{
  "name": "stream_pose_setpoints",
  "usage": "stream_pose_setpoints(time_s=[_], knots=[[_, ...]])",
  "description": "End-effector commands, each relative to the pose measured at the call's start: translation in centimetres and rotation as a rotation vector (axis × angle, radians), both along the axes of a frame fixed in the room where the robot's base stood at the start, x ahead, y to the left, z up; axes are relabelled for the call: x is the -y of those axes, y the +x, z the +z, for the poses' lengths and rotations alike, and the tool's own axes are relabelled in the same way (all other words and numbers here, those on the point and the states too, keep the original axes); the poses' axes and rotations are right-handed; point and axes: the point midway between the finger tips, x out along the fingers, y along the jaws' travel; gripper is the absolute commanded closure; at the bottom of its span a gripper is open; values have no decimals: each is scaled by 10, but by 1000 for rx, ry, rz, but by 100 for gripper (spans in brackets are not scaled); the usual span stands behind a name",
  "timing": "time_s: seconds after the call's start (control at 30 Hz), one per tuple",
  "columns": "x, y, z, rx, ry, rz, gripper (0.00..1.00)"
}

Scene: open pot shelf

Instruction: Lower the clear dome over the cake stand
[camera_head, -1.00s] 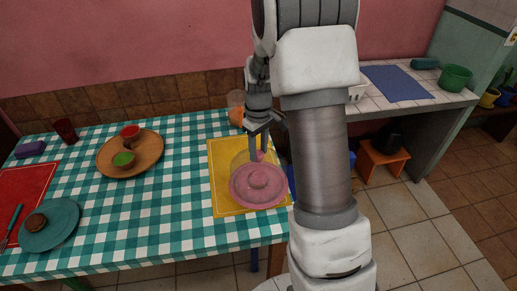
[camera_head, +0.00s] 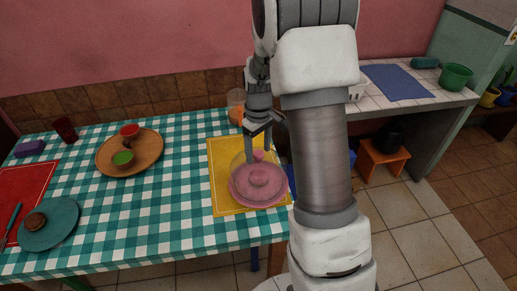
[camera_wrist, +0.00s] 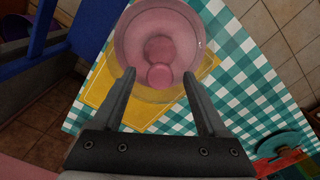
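The pink cake stand (camera_head: 270,203) stands on the yellow mat near the table's front right. A small round pink cake (camera_head: 259,179) is at its middle; it also shows in the wrist view (camera_wrist: 159,47). The clear dome (camera_head: 240,170) is over the cake, its rim low at the stand's plate; whether it sits flush all round I cannot tell. Its pink knob (camera_head: 258,155) is on top and shows in the wrist view (camera_wrist: 159,77). My gripper (camera_wrist: 159,80) is open, with one finger on each side of the knob and visible gaps between.
The yellow mat (camera_head: 222,190) lies on the checkered table. A wooden tray (camera_head: 145,160) with two small bowls is left. A teal plate (camera_head: 62,232) lies far left. A tiled counter (camera_head: 440,98) is right.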

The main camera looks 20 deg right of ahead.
Motion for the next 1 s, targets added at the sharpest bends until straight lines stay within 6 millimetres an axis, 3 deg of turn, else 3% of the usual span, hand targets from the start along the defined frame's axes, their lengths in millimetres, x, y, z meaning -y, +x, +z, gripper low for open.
stream_pose_setpoints(time_s=[0.23, 0.37, 0.8, 1.0], knots=[[0, 0, 2, 0, 0, 0, 24], [0, 1, 16, 4, -1, 0, 24], [0, 1, 120, 5, -1, -1, 24], [0, 1, 157, 4, -1, 0, 24]])
